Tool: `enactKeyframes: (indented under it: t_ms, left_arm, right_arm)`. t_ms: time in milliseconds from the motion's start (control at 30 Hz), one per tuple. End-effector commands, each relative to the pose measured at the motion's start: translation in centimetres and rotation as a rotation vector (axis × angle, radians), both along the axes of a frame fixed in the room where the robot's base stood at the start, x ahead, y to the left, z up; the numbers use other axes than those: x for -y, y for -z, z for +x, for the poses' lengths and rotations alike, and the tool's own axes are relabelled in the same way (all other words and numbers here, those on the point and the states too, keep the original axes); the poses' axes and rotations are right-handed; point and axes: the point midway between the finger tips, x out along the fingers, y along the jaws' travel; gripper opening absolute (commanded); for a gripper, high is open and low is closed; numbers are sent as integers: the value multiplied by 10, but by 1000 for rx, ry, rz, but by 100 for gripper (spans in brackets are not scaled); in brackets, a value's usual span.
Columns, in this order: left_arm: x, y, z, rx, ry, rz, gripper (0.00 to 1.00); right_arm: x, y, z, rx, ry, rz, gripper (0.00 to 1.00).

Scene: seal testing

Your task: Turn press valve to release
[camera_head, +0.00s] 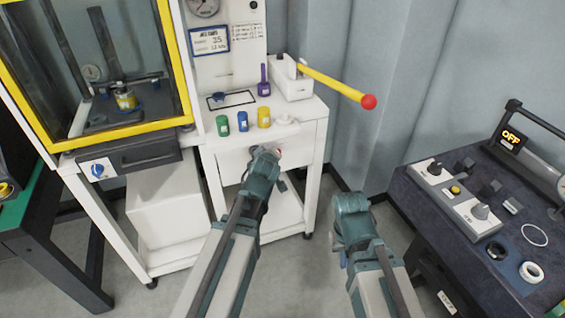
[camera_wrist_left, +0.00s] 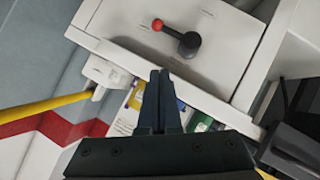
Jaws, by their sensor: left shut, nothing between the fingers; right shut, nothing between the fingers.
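The press valve is a dark round knob (camera_wrist_left: 189,44) with a short lever ending in a red ball (camera_wrist_left: 158,25), on a white panel. In the head view only its red tip (camera_head: 279,151) shows, beside my left gripper (camera_head: 268,153), which hides the rest. In the left wrist view my left gripper (camera_wrist_left: 161,75) is shut and empty, its fingertips appearing just below the valve. Whether they touch it I cannot tell. My right gripper (camera_head: 350,207) is over the floor, right of the white cart, shut and apart from the valve; its fingertips are hard to make out.
The white cart (camera_head: 308,104) carries green, blue and yellow bottles and a long yellow lever (camera_head: 338,83) with a red ball. A yellow-framed cabinet (camera_head: 184,62) stands left. A dark table (camera_head: 415,192) with a control box (camera_head: 458,197) and rings stands right.

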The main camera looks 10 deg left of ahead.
Motion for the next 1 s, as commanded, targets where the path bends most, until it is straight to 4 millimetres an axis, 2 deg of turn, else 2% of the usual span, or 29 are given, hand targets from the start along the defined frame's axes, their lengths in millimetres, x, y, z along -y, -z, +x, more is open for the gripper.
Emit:
enactKeyframes:
  t_ms: [467, 633, 767, 1000]
  left_arm:
    - [-2, 2, 2, 12, -4, -6, 0]
    - [-3, 6, 8, 12, -4, -6, 0]
    - [-5, 13, 20, 12, -4, -6, 0]
    - [-14, 34, 56, 12, -4, -6, 0]
  right_arm:
    - [0, 4, -1, -2, 3, -2, 0]
    - [0, 8, -1, -2, 3, -2, 0]
    - [0, 15, -1, -1, 3, -2, 0]
    - [0, 36, -1, -1, 3, -2, 0]
